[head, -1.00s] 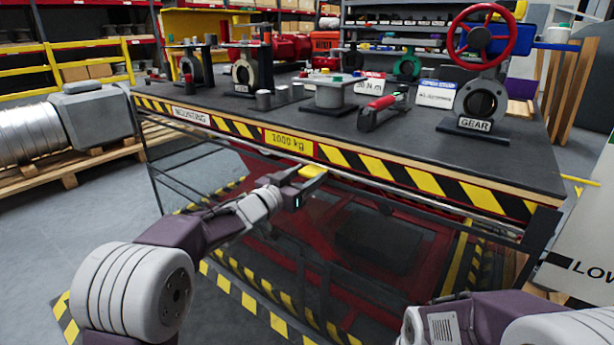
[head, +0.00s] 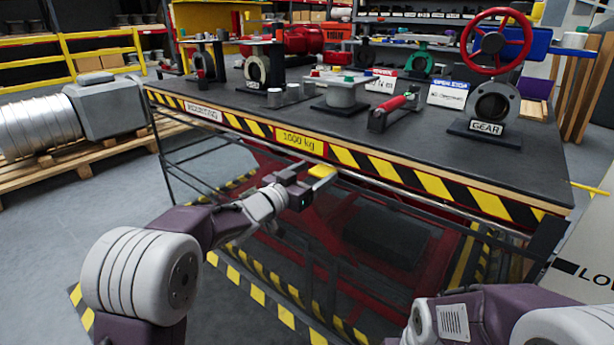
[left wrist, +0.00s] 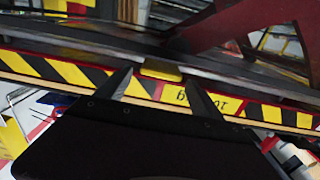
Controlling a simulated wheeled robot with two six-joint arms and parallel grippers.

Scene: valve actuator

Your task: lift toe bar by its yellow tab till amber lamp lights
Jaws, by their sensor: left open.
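The yellow tab (head: 322,171) shows below the striped front edge of the bench in the head view, on the thin grey toe bar (head: 405,201). My left gripper (head: 306,188) is at the tab, just in front of it. In the left wrist view, the dark fingers of my left gripper (left wrist: 159,78) are spread apart, with the yellow tab (left wrist: 161,73) showing between their tips. Whether either finger touches it, I cannot tell. Part of my right arm shows at the lower right of the head view, but its gripper does not. I cannot make out an amber lamp.
The bench top (head: 455,165) overhangs the tab, with a yellow-and-black striped edge (head: 390,174). On it stand a gear valve with a red handwheel (head: 496,38), a red-handled tool (head: 393,107) and several other valve parts. A pallet with grey ductwork (head: 40,120) stands left.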

